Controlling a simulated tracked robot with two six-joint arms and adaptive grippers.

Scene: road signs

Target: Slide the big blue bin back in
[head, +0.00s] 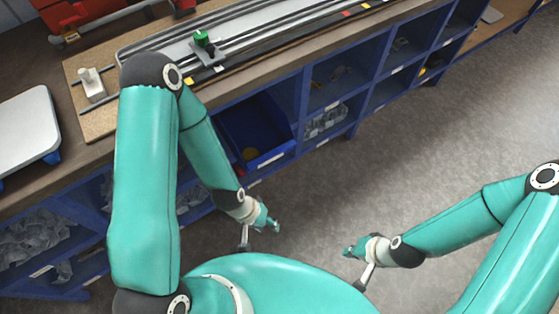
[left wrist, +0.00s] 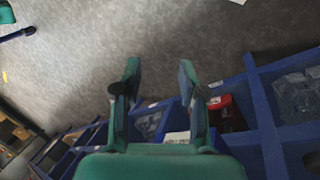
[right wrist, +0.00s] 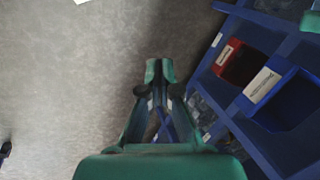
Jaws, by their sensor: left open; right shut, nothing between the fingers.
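The big blue bin (head: 280,147) sits in the shelf under the bench in the head view, its labelled front protruding from its compartment. A yellow round thing shows inside it. It also shows in the right wrist view (right wrist: 285,108), at the right, with a white label on its front. My left gripper (head: 270,220) is open and empty, in front of the shelf and below the bin in the picture; its spread fingers show in the left wrist view (left wrist: 160,75). My right gripper (head: 350,249) is shut and empty over the floor, right of the left gripper and apart from the bin.
A red bin (right wrist: 236,62) is beside the blue one. Other blue shelf compartments (head: 338,78) hold clear bags and small parts. The bench top carries a rail with a green-knobbed piece (head: 202,40) and a white-topped box (head: 30,125). The grey floor (head: 430,135) is clear.

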